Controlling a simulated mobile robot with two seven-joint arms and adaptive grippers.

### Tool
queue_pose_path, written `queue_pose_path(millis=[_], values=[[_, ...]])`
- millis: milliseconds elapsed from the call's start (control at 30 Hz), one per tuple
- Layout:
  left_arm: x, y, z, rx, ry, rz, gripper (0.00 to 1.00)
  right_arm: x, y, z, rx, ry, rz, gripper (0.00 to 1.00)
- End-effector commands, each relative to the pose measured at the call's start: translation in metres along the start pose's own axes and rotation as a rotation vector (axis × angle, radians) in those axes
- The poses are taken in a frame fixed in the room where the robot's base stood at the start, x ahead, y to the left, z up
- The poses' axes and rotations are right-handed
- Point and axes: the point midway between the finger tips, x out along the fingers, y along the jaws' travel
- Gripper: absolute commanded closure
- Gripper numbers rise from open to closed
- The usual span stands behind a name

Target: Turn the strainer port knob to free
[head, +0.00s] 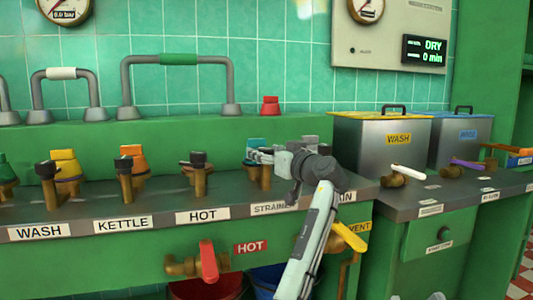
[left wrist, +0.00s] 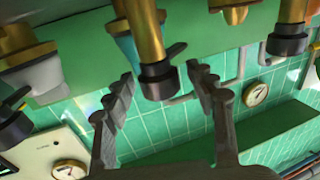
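The strainer port is a brass fitting (head: 265,178) behind the partly covered STRAINER label (head: 272,208). A teal piece (head: 257,142) shows behind it. My left gripper (head: 258,155) is at the top of this port in the head view and hides most of its knob. In the left wrist view, which looks upside down, the black knob (left wrist: 157,82) on its brass stem (left wrist: 144,35) lies between the spread fingers (left wrist: 160,76) of my left gripper. Gaps show on both sides; I see no contact. My right gripper is not in view.
Similar black-knobbed ports stand left at HOT (head: 198,170), KETTLE (head: 124,173) and WASH (head: 47,180). A red lever (head: 208,262) and a yellow lever (head: 348,237) are on the front below. Metal WASH (head: 385,155) and blue-lidded (head: 460,143) tanks stand at right.

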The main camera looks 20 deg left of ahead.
Motion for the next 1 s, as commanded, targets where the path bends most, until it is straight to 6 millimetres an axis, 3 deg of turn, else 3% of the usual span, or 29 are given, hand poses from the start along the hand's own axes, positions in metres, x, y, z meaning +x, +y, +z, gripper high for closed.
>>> queue_pose_path(millis=[333, 733, 1000], values=[[-0.01, 0.001, 0.001, 0.0, 0.001, 0.002, 0.44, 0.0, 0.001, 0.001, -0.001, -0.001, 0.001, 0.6], [-0.089, 0.001, 0.001, -0.001, -0.002, 0.003, 0.44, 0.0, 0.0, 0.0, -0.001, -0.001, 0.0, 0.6], [-0.118, 0.0, 0.0, 0.001, 0.0, 0.0, 0.44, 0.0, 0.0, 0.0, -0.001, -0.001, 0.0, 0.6]])
